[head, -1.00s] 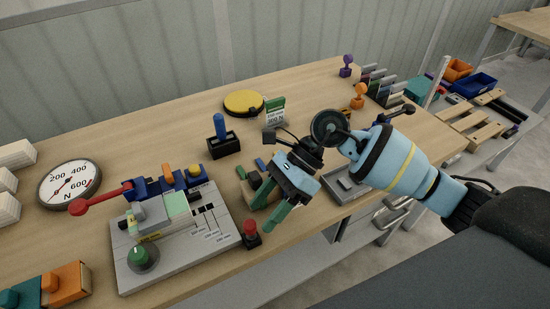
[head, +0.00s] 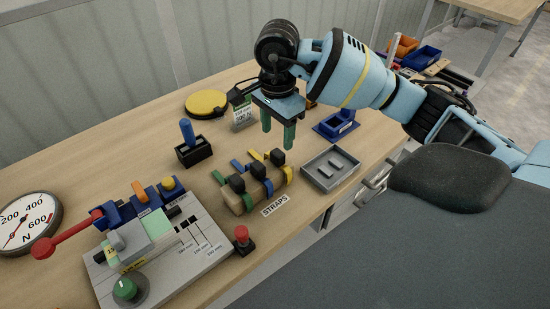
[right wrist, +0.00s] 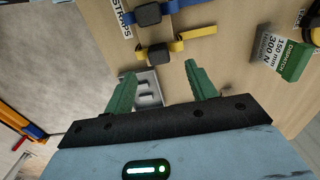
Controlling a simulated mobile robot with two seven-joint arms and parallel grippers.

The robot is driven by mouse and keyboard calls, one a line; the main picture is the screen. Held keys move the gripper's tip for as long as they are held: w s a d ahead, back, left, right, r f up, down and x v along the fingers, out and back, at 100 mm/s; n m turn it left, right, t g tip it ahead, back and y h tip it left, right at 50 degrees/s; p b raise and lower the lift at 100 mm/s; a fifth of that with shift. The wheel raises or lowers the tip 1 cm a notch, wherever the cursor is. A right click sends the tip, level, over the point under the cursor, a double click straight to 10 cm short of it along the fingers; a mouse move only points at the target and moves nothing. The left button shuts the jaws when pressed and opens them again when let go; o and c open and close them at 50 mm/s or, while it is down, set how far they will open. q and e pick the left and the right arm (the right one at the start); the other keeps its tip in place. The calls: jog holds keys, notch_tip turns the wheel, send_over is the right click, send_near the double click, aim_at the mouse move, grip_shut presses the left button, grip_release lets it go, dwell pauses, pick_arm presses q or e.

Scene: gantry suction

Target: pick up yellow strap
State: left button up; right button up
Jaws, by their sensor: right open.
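The yellow strap (head: 257,156) lies over a wooden block, at the right end of a row of straps, with a black buckle on top. In the right wrist view the yellow strap (right wrist: 198,32) shows near the top, beyond the fingertips. My right gripper (head: 277,138) points down with its green fingers apart and empty. In the head view it appears just above and behind the yellow strap, not touching it. The right wrist view also shows the open fingers (right wrist: 161,78). My left gripper is not in view.
A blue strap (head: 264,183) and a green strap (head: 219,178) lie beside the yellow one on the wooden block. A grey tray (head: 331,168) stands to the right. A red button (head: 242,236) is at the front.

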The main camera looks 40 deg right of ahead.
aim_at(278, 152)
jog(key=shift+f, duration=0.6)
jog(key=shift+s+f+p, duration=0.1)
jog(key=shift+f+p, duration=0.2)
jog(key=shift+f, duration=2.1)
jog(key=c, duration=1.1)
jog(key=shift+r, duration=0.1)
notch_tip(278, 152, up, 10)
